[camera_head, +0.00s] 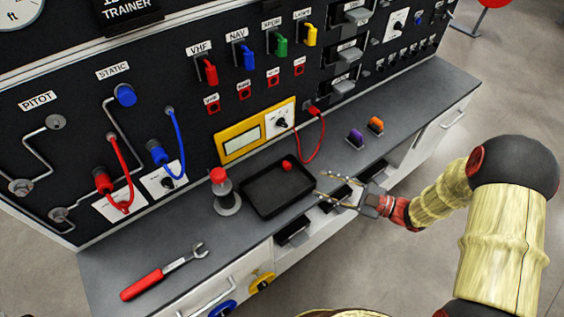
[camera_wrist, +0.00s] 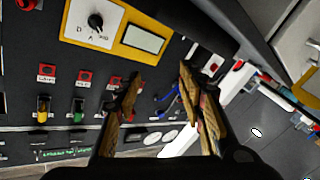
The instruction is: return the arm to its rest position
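My arm reaches in from the right in the head view. My gripper (camera_head: 327,189) hangs at the front edge of the grey counter (camera_head: 230,262), to the right of the black tray (camera_head: 249,203). Its fingers are apart with nothing between them. In the wrist view, the two fingers of my gripper (camera_wrist: 158,78) also stand apart and empty, with the panel behind them.
The tray holds a small red piece (camera_head: 286,164). The trainer panel (camera_head: 200,130) rises behind. Floor is free at right.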

